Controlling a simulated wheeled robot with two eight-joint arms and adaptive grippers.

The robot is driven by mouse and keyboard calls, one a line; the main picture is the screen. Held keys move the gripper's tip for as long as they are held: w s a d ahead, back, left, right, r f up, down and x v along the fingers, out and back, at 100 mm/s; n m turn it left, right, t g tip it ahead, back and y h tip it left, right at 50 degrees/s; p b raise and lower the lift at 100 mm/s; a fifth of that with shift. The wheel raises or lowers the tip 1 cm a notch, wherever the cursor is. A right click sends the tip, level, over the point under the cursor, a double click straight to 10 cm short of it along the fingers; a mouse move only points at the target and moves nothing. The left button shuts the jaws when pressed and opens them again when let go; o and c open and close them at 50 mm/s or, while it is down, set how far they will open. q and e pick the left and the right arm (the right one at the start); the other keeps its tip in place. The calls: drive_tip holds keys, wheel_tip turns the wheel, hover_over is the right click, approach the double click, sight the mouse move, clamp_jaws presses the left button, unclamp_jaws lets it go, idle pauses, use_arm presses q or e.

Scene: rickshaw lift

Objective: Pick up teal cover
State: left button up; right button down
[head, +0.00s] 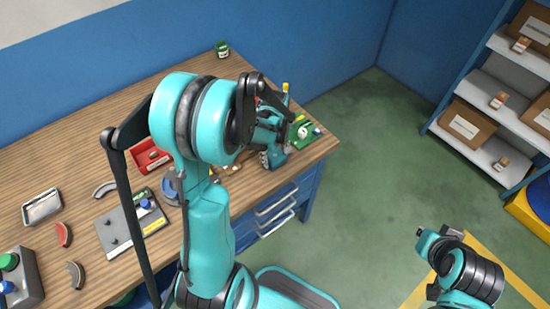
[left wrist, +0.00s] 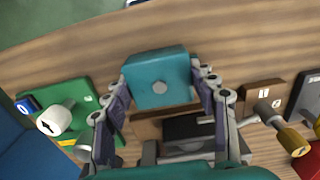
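The teal cover (left wrist: 158,78) is a square block with a round grey knob, at the middle of the left wrist view. My left gripper (left wrist: 162,88) has one finger against each side of it, with no clear gap. Under the cover are a brown block (left wrist: 147,130) and a dark part; whether the cover touches them I cannot tell. In the head view my left gripper (head: 270,148) is over the right end of the workbench, partly hidden behind my own arm.
A green board (left wrist: 75,118) with a white knob stands beside the gripper; a brown board (left wrist: 265,100) with a brass-tipped lever is on the other side. The wooden workbench (head: 75,120) holds a red tray (head: 148,157) and a grey panel (head: 118,232). Shelves (head: 490,95) stand at right.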

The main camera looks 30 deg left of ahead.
sight(278, 157)
use_arm(q)
drive_tip(key=shift+c, duration=0.3)
drive_tip(key=shift+r+p, duration=0.3)
drive_tip(key=shift+r, duration=0.2)
drive_tip(key=r+p, duration=0.1)
drive_tip(key=r, duration=0.1)
drive_tip(key=d+r, duration=0.1)
drive_tip(key=r, duration=0.1)
drive_tip(key=shift+p, duration=0.4)
drive_tip(key=s+d+r+p, duration=0.1)
drive_tip(key=d+r, duration=0.2)
drive_tip(key=d, duration=0.2)
drive_tip(key=d+r+p, duration=0.2)
drive_tip(key=d+r, duration=0.1)
drive_tip(key=d, duration=0.3)
drive_tip(key=f+m+b, duration=0.1)
drive_tip(key=f+m, duration=0.2)
drive_tip(key=m, duration=0.1)
drive_tip(key=w+a+f+m+b, duration=0.1)
drive_tip(key=f+m, duration=0.2)
drive_tip(key=m, duration=0.2)
drive_tip(key=f+m+b, duration=0.2)
drive_tip(key=f+m, duration=0.1)
drive_tip(key=m, duration=0.1)
drive_tip(key=shift+w+a+f, duration=0.1)
drive_tip(key=shift+w+a, duration=0.15)
